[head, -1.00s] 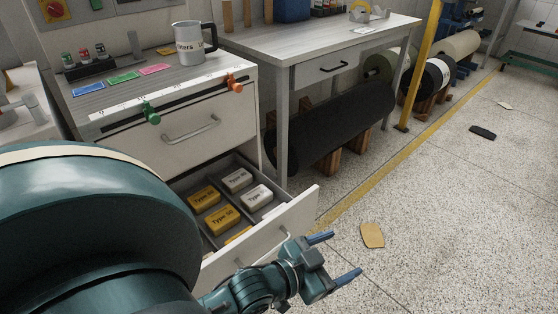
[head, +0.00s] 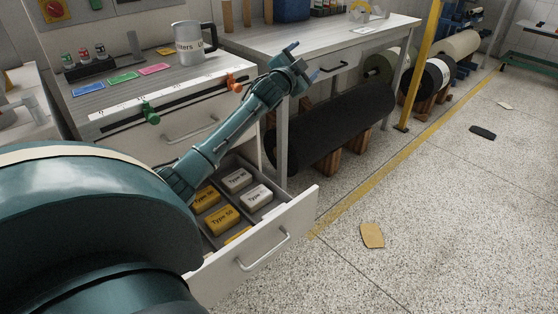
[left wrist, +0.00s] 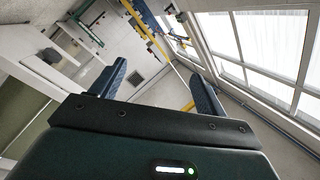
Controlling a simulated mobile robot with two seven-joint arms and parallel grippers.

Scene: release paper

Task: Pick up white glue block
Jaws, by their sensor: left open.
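White blocks lie in the open drawer in the head view, one further back (head: 237,180) and one nearer the drawer front (head: 256,196). Yellow blocks (head: 222,220) lie to their left, one lettered "Type 50". The small lettering on the white blocks is hard to read. My left gripper (head: 304,62) is raised in front of the grey table, above and to the right of the drawer, open and empty. Its two blue fingers (left wrist: 160,85) stand apart in the left wrist view with nothing between them. My left forearm passes over the drawer's back part and hides some of it. My right gripper is not in view.
The drawer front (head: 265,250) juts out over the speckled floor. A metal jug (head: 188,45) and coloured cards (head: 122,79) stand on the cabinet top. A black roll (head: 335,125) lies under the table. Floor to the right is mostly clear.

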